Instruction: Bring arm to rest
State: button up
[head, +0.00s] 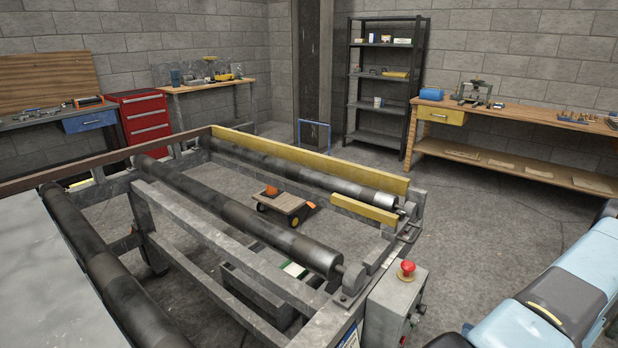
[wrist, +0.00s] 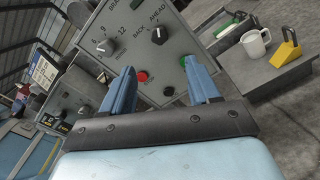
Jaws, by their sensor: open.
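My gripper (wrist: 165,84) shows in the wrist view with its two blue fingers spread apart and nothing between them. Its fingers point at a grey control panel (wrist: 128,28) with dials, a red button (wrist: 142,76) and a green button (wrist: 168,91). I cannot tell whether the fingertips touch the panel. In the head view a light blue link of my arm (head: 577,277) reaches in from the lower right edge. My gripper is not seen in the head view.
A roller frame (head: 178,213) fills the left and middle, with a grey switch box (head: 389,309) and red stop button (head: 406,268) at its near corner. A white mug (wrist: 256,42) stands on a grey surface. Floor (head: 490,222) right of the frame is clear.

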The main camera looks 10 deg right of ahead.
jog(key=w+a+r+n+g+h, duration=0.1)
jog(key=w+a+r+n+g, duration=0.35)
jog(key=r, duration=0.55)
jog(key=w+a+r+n+g+h, duration=0.15)
jog(key=a+r+n+g, duration=0.25)
jog(key=a+r+n, duration=0.5)
jog(key=w+a+r+n+g, duration=0.3)
jog(key=w+r+n+g, duration=0.15)
jog(key=r, duration=0.75)
jog(key=s+a+r+n+t+h, duration=0.2)
jog(key=s+a+r+n+h, duration=0.2)
jog(key=s+a+r+n, duration=0.3)
jog(key=s+a+r+n+t+h, duration=0.3)
jog(key=s+a+r+n+h, duration=0.2)
jog(key=s+a+r+n, duration=0.3)
jog(key=shift+s+a+r+n, duration=0.2)
jog(key=shift+a+r+n, duration=0.3)
jog(key=shift+a+r, duration=2)
jog(key=shift+d+r+h, duration=0.25)
jog(key=shift+d+r, duration=0.8)
